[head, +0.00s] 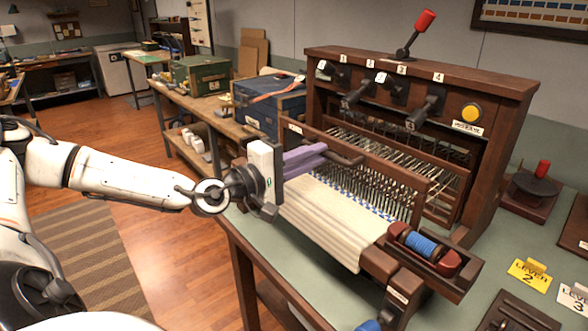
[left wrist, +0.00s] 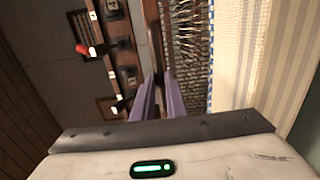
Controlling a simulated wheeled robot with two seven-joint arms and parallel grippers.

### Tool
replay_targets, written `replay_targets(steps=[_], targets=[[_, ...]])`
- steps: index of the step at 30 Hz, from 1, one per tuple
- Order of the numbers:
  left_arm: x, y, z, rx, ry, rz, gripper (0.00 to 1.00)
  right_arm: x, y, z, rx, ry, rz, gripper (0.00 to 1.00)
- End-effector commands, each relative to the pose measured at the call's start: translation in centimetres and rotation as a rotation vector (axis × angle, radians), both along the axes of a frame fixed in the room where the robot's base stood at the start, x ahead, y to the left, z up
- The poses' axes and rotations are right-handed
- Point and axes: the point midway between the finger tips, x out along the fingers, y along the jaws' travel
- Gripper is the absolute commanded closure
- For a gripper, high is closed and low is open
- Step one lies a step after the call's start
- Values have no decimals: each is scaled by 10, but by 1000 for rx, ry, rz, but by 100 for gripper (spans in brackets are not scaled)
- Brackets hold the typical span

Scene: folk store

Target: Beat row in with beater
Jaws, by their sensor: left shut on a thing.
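The loom's beater (head: 400,172) is a dark wooden frame with a metal reed standing across the warp. A dark wooden grip (head: 346,158) juts from it toward my left gripper (head: 322,150). The purple fingers are shut on this grip; in the left wrist view the fingers (left wrist: 158,85) close around the dark wood (left wrist: 153,35). The cream cloth (head: 325,222) lies in front of the reed, with a blue-and-white woven edge (head: 378,213) close to it. Part of the beater's left side is hidden behind my fingers. My right gripper is out of view.
A shuttle with blue thread (head: 422,245) sits in a tray at the cloth's right end. The loom's upright frame (head: 490,130) bears several levers and a yellow button (head: 471,113). Floor is free at left.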

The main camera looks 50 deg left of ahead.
Motion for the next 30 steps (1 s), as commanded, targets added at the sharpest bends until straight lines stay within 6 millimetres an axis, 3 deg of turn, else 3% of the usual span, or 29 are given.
replay_targets(steps=[8, 30], targets=[[2, 0, 0, -1, 4, 0, 100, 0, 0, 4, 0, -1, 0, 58], [76, -7, 1, -5, 2, -1, 100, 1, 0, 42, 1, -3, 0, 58]])
